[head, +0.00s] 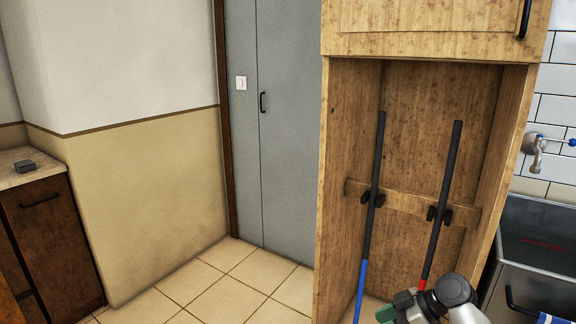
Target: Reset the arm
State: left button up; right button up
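Part of my arm, a grey and black joint (445,300), shows at the bottom right edge, in front of the lower part of the open wooden cabinet (336,180). The fingers of this arm are not visible. My other arm does not show. Two long-handled tools stand in the cabinet. The left one has a dark handle with a blue lower part (360,288). The right one has a dark handle (443,190) with a red lower part. Both rest at black clips on a wooden crossbar, and their lower ends are hidden or out of frame.
A small green thing (385,314) shows beside my arm joint; I cannot tell what it is. A metal sink (540,245) and tap (537,150) are at the right. A grey door (290,130) is behind. A brown counter cabinet (50,240) is at the left. Tiled floor (225,300) is clear.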

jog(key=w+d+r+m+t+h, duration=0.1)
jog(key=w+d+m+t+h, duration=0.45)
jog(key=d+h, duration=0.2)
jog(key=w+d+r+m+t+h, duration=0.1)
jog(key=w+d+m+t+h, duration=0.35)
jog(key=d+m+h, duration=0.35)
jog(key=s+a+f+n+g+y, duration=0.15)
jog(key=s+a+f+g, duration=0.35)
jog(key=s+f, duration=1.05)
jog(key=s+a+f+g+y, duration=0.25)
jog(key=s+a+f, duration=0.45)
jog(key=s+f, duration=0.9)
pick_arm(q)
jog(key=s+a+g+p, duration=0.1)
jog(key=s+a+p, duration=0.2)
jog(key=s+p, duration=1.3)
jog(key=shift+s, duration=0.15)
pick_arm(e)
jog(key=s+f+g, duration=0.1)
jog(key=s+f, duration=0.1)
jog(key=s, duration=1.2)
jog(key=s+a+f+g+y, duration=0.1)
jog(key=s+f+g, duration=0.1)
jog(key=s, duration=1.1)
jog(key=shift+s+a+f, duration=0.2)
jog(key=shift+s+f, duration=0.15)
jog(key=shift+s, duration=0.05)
